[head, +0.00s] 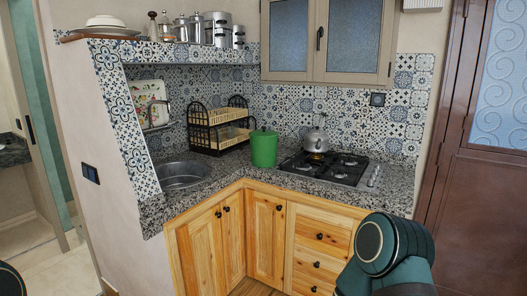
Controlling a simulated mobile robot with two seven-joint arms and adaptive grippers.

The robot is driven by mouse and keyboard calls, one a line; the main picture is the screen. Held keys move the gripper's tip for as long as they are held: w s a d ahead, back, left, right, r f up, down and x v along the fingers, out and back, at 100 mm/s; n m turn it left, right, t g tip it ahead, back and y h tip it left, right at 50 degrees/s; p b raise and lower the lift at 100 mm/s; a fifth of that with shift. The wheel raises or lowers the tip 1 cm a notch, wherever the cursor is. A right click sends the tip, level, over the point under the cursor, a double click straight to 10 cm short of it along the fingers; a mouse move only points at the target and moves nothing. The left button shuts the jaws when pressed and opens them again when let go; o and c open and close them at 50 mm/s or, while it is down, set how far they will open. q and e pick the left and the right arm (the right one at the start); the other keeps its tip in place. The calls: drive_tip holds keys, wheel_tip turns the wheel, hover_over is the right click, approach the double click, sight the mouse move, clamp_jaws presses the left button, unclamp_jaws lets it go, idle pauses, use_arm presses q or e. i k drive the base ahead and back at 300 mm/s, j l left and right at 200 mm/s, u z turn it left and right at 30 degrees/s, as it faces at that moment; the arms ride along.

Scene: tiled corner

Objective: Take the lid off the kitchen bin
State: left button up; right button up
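The kitchen bin (264,152) is a small green upright cylinder on the granite counter, in the corner between the dish rack and the hob. Its green lid (264,134) appears to sit on top, with a small knob-like point in the middle. Nothing touches the bin from the front. A dark green link of my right arm shows at the bottom right, well in front of the counter. Only a dark rounded bit of my own body shows at the bottom left edge. Neither gripper is in view.
A two-tier dish rack (214,140) stands just left of the bin. The gas hob (330,170), with a kettle (316,141) on it, is close on the right. The sink (184,175) is at the left. Bare granite (232,172) lies before the bin, above wooden cabinets (266,235).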

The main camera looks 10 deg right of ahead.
sight(264, 133)
drive_tip(key=z, duration=0.75)
drive_tip(key=i+j+z, duration=0.25)
drive_tip(key=z, duration=0.25)
drive_tip(key=i+j+z, duration=0.55)
drive_tip(key=j, duration=0.2)
drive_tip(key=i+j+z, duration=0.15)
drive_tip(key=j, duration=0.15)
drive_tip(key=i+j+z, duration=0.1)
drive_tip(key=j, duration=0.2)
